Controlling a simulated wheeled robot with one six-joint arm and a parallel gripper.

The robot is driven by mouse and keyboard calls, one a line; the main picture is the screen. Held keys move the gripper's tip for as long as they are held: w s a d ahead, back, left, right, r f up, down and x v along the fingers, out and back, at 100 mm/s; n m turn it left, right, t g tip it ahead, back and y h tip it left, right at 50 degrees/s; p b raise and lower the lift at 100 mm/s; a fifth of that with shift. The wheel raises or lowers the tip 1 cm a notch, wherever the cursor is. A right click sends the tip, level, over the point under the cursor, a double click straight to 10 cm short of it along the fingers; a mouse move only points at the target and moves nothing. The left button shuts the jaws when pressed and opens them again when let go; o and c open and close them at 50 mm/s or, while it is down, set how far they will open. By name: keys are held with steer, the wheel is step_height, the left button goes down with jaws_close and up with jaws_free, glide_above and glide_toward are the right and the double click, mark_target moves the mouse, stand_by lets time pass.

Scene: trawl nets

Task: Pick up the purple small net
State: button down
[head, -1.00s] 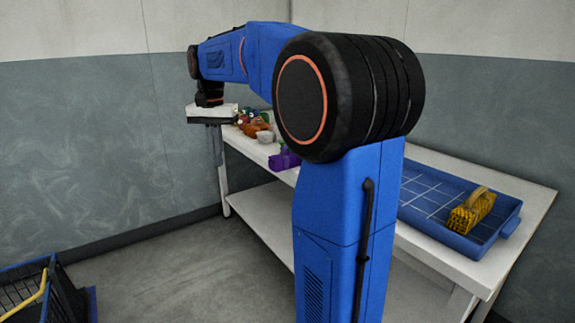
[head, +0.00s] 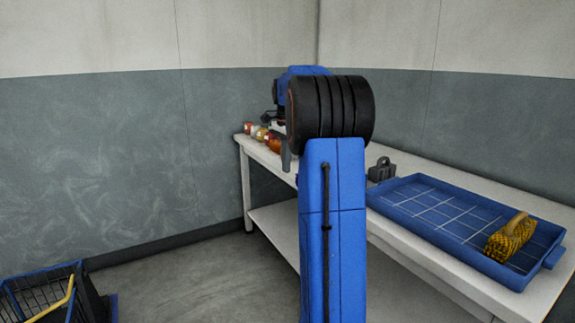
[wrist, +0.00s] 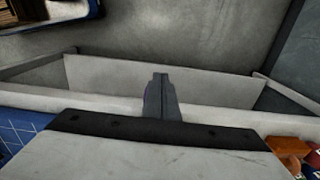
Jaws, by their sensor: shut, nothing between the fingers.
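The purple small net is almost wholly hidden behind my arm in the head view; only a thin purple sliver shows at the arm's left edge. A small bluish-purple patch shows beside a finger in the wrist view, too small to identify. My gripper (wrist: 160,90) is shut and empty, with its fingers together over the white bench's edge in the wrist view. In the head view one grey finger of my gripper (head: 287,158) shows left of my arm, pointing down at the bench.
A dark grey object (head: 382,171) stands behind the tray. Several orange items (head: 272,142) stand at the bench's left end. A black-and-blue basket (head: 40,295) is lower left.

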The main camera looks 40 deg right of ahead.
steer(key=d+f, duration=0.3)
steer(key=f, duration=0.4)
steer(key=shift+s+d+f, duration=0.2)
steer(key=shift+s+d, duration=0.2)
steer(key=shift+s, duration=0.05)
steer(key=shift+s+d, duration=0.15)
steer(key=shift+d, duration=0.4)
steer(key=shift+s+d, duration=0.15)
steer(key=shift+d, duration=0.35)
steer(key=shift+a, duration=0.1)
